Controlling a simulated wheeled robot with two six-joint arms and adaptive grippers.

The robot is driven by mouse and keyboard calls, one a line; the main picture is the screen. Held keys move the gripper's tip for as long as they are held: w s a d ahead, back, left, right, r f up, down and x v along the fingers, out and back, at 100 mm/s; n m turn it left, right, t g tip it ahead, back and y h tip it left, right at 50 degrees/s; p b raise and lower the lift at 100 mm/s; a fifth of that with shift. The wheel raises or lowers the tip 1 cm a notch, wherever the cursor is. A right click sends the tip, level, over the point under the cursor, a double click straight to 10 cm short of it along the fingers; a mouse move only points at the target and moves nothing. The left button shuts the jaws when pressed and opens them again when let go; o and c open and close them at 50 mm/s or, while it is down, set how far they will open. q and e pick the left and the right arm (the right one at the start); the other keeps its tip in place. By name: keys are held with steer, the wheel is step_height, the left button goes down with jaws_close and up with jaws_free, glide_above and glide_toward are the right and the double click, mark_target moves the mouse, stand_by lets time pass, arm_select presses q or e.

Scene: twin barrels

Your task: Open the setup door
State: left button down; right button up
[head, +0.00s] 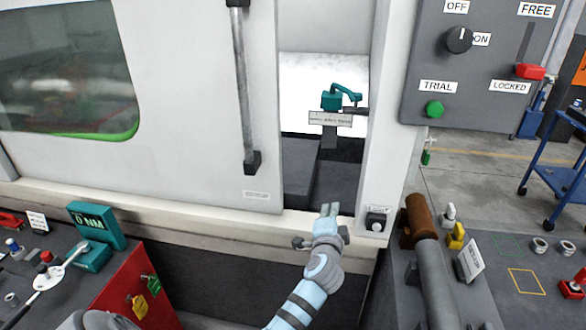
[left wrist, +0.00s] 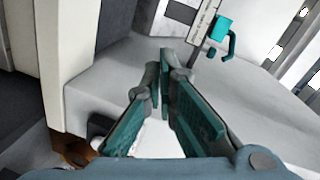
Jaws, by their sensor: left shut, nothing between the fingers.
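The setup door (head: 190,110) is a pale grey panel with a dark window (head: 65,75) and a long vertical bar handle (head: 242,90) near its right edge. A gap stands between that edge and the white frame post (head: 385,140), so the door is partly open. Through the gap a teal clamp-like part (head: 342,97) with a label shows; it also shows in the left wrist view (left wrist: 222,28). My left gripper (head: 329,210) is shut and empty at the bottom of the gap, right of the handle and apart from it. My right gripper is out of view.
A control panel (head: 480,60) with a knob, green button and red lever is at the upper right. A bench (head: 50,250) with tools and a red box stands at the lower left. A dark bench (head: 500,270) with a grey cylinder is at the lower right.

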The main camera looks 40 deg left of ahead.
arm_select(q)
steer(key=s+a+r+y, duration=0.4)
steer(key=r, duration=0.4)
steer(key=w+a+m+g+p, duration=0.1)
steer(key=w+a, duration=0.4)
steer(key=a, duration=0.5)
steer(key=shift+a+f, duration=0.35)
steer(key=shift+w+d, duration=0.1)
steer(key=shift+w, duration=0.05)
